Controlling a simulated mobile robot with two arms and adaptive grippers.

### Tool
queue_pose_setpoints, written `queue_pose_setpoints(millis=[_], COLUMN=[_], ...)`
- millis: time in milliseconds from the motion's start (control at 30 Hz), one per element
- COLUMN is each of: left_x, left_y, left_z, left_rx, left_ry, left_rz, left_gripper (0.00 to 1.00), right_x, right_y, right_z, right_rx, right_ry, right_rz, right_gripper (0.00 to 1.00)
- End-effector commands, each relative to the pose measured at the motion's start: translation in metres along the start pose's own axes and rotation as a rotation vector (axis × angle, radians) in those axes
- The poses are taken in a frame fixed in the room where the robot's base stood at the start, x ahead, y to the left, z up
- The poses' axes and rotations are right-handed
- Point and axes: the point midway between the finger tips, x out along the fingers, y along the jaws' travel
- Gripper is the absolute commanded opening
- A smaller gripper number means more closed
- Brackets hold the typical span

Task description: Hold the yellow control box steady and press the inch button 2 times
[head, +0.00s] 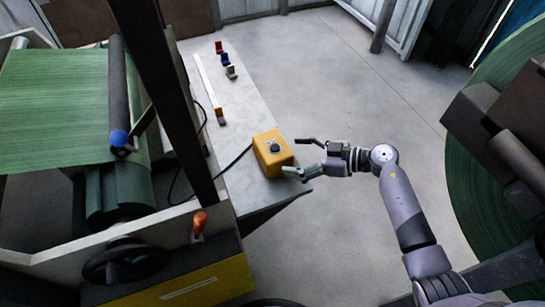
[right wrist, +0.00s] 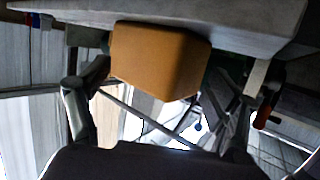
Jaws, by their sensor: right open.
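The yellow control box (head: 272,163) stands near the front end of the narrow grey bench. A dark round button (head: 274,146) shows on its top, and a black cable leaves its left side. My right gripper (head: 295,157) is open just to the right of the box, its fingers pointing at it. In the right wrist view the box (right wrist: 160,62) appears between the spread fingers, with its button hidden; I cannot tell whether a finger touches it. My left gripper is in neither view.
A machine with a green sheet (head: 55,100) is at left. A large green roll (head: 470,150) is at right. Floor between is clear.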

Motion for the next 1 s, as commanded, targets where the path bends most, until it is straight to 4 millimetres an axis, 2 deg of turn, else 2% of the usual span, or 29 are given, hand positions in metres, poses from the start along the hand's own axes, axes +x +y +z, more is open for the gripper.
queue_pose_setpoints(millis=[33,100,167,400,833,1000], left_x=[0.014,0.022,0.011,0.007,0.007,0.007], left_y=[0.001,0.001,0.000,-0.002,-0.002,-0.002], left_z=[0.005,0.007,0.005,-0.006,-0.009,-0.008], left_rx=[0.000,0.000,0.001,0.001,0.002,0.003], left_ry=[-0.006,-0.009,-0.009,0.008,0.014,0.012], left_rz=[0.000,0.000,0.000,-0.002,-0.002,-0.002], left_gripper=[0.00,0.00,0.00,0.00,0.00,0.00], right_x=[0.011,0.021,0.027,0.050,0.057,0.057], right_y=[0.000,0.000,0.000,0.000,0.000,0.000], right_z=[0.005,0.005,-0.002,-0.001,0.000,0.000], right_rx=[-0.002,-0.002,0.001,0.000,0.000,0.000], right_ry=[0.004,0.003,0.001,0.000,0.000,0.000], right_rz=[0.000,0.000,-0.002,0.000,0.001,0.000], right_gripper=[0.83,0.83,0.83,0.83,0.83,0.72])
